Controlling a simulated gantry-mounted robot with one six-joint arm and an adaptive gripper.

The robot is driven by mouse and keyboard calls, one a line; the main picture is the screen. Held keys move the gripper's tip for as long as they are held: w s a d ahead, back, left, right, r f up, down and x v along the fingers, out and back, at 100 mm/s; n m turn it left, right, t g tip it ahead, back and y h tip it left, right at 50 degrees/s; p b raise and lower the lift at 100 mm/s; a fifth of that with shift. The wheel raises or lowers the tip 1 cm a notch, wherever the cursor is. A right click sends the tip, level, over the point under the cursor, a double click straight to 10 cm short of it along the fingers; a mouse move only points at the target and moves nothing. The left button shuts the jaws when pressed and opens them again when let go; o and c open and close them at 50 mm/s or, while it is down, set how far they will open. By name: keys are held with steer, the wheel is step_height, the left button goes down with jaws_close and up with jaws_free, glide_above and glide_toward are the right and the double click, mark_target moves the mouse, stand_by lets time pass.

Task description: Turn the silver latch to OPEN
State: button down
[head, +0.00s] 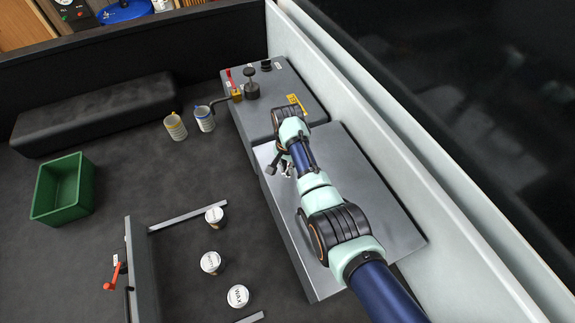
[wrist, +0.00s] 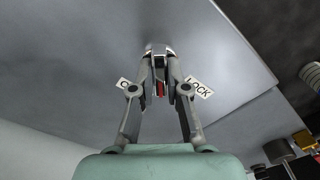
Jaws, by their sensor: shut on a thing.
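My gripper (wrist: 160,62) is shut on the silver latch, at the grey box's face in the wrist view. The fingers cover most of the latch, and a red mark (wrist: 160,89) shows between them. A white label reading LOCK (wrist: 198,87) is right of the fingers. Another white label (wrist: 124,85), mostly hidden by the left finger, shows only part of its first letter. In the head view my gripper (head: 285,171) is at the left edge of the grey box (head: 372,205). The latch cannot be made out there, so its angle is unclear.
A dark unit with a red lever (head: 229,76) and knobs stands behind the box. Two cans (head: 175,127) (head: 204,119) and a green crate (head: 46,197) are to the left. Several lidded cups (head: 211,262) stand in front. A pale wall (head: 420,170) runs along the right.

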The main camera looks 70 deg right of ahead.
steer(key=m, duration=0.4)
steer(key=shift+p, duration=0.3)
steer(key=shift+m, duration=1.9)
steer(key=c, duration=1.2)
jaws_free()
steer(key=shift+o, duration=0.2)
steer(key=shift+r, duration=0.15)
step_height(320, 180, up, 12)
